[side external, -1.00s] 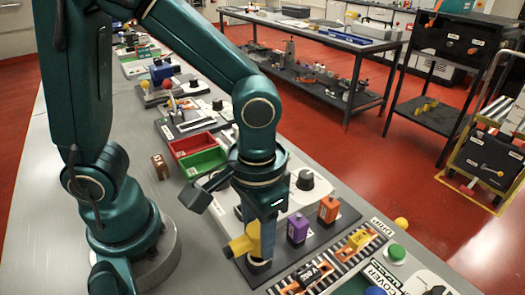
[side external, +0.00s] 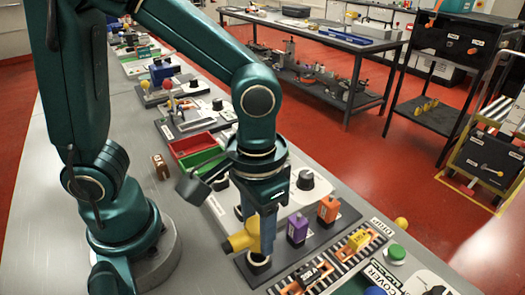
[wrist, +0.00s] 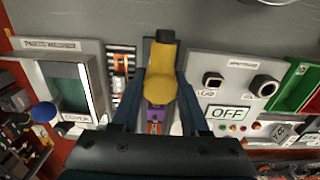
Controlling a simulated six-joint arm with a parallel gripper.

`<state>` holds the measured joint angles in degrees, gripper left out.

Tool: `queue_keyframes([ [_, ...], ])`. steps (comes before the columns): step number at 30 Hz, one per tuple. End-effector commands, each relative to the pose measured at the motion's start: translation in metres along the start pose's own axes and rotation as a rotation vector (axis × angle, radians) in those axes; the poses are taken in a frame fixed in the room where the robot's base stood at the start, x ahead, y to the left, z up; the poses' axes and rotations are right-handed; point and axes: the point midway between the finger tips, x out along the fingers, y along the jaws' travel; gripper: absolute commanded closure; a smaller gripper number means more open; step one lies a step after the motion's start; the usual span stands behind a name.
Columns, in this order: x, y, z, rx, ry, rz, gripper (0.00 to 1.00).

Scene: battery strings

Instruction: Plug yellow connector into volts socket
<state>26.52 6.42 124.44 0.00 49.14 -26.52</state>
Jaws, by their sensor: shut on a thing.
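My gripper (side external: 267,236) is shut on the yellow connector (side external: 238,239), whose rounded end sticks out to the left in the side view. In the wrist view the yellow connector (wrist: 163,80) lies between the two fingers of my gripper (wrist: 161,92). A dark round socket-like ring (side external: 258,261) shows just below the fingertips on the dark base strip. Fingers hide the connector's lower end, so I cannot tell whether it touches the ring. No volts label is readable.
A purple connector (side external: 297,229) and an orange connector (side external: 327,208) stand upright to the right on the same strip. A grey panel with a dark knob (side external: 305,180) is behind.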

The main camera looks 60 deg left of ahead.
Motion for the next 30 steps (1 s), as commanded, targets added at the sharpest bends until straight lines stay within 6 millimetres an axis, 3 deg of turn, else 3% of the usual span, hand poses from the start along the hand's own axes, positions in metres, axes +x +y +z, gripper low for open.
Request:
queue_keyframes([
  [30,-0.05,0.0,0.0,0.0,0.001,0.001,1.0],
])
